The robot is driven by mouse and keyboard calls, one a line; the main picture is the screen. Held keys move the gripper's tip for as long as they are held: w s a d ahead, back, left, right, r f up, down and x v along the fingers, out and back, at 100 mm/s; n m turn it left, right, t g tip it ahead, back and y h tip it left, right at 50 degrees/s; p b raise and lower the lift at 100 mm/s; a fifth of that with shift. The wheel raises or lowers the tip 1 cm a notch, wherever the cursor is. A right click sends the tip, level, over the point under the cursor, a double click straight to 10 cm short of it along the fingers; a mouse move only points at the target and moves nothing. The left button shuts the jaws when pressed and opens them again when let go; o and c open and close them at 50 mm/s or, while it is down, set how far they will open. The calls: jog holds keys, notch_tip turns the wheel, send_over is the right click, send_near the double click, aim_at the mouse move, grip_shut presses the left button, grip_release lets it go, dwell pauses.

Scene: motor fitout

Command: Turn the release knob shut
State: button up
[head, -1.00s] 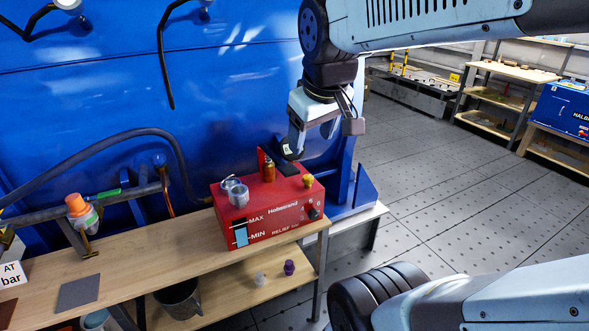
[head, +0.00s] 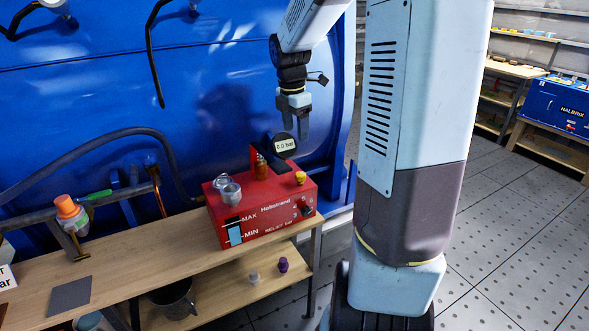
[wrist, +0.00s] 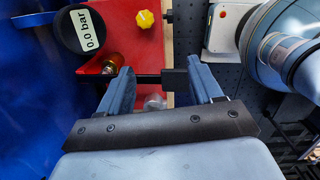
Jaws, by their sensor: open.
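The red pump box (head: 262,212) stands on the wooden bench. A yellow lobed knob (head: 300,178) sits on its top right; it also shows at the top of the wrist view (wrist: 145,18). A dark knob (head: 306,210) is on the front face near the word RELIEF. No label for the release knob is readable. My gripper (head: 295,128) is open and empty, pointing down above the back of the box, by the round gauge (head: 284,144) reading 0.0 bar. In the wrist view my gripper (wrist: 162,72) has its fingers wide apart, with the yellow knob beyond them.
A brass fitting (head: 261,167) and metal caps (head: 230,190) stand on the box top. The blue tank wall (head: 100,90) rises close behind. The bench (head: 150,258) front is mostly clear.

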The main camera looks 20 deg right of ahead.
aim_at(300, 174)
jog(key=w+d+f+n+y, duration=0.1)
jog(key=w+d+f+n, duration=0.3)
jog(key=w+f+n, duration=0.1)
jog(key=shift+g, duration=0.3)
jog(key=f, duration=1.3)
jog(key=shift+s+f, duration=0.2)
jog(key=shift+s, duration=0.1)
jog(key=shift+m, duration=0.3)
jog(key=c, duration=1.1)
